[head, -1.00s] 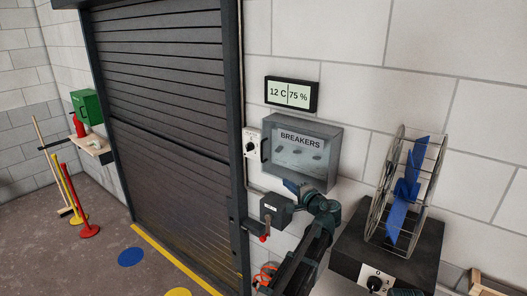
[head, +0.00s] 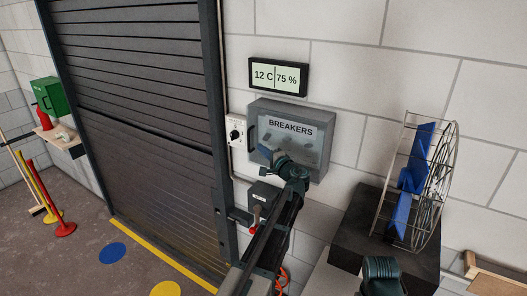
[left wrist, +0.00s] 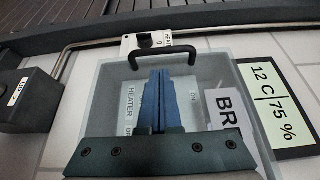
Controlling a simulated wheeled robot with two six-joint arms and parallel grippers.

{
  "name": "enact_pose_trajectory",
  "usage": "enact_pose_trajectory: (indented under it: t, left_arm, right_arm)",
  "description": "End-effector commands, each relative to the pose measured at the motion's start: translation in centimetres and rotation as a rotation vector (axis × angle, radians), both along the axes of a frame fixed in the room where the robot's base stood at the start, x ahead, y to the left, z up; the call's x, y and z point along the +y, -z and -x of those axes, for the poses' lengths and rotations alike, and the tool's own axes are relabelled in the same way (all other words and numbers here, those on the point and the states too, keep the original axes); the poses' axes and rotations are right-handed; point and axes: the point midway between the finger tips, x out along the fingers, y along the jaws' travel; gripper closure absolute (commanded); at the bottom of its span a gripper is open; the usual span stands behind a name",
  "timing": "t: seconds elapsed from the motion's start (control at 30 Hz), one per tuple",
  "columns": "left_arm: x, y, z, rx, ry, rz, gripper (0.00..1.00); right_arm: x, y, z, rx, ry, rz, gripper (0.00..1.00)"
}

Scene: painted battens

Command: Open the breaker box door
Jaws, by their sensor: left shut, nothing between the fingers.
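The grey breaker box (head: 262,104) hangs on the wall, with its clear door lettered BREAKERS (head: 290,128) closed. Its dark handle (head: 252,138) is on the door's left edge. In the left wrist view the handle is a black arch (left wrist: 163,53). My left gripper (head: 264,153) is in front of the lower left part of the door. Its blue fingers (left wrist: 159,75) are shut with nothing between them, their tips close to the handle in the left wrist view. I cannot tell whether they touch anything. My right gripper's fingers are not visible.
A roller shutter (head: 140,110) stands left of the box. A heater switch (head: 236,134) is beside the box, a display (head: 278,77) above it, and a grey box with a red lever (head: 263,194) below it. A caged blue fan (head: 415,185) stands at the right.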

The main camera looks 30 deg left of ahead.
Motion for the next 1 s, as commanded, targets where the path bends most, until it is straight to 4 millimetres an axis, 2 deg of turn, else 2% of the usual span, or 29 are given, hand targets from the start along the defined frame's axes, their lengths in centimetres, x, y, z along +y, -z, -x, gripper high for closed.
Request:
enact_pose_trajectory:
  t: [0.03,0.2,0.4,1.0]
  left_arm:
    - [1.0,0.0,-0.7,0.0,-0.004,0.0,1.0]
    - [3.3,0.0,-2.2,0.0,-0.002,0.0,1.0]
    - [4.9,0.1,-3.1,0.0,-0.002,0.0,1.0]
    - [5.3,0.1,-2.9,0.001,-0.013,0.001,1.0]
  right_arm:
    - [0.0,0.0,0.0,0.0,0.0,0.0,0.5]
    - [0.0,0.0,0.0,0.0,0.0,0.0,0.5]
    - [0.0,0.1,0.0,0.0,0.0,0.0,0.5]
    - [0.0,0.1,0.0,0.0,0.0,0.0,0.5]
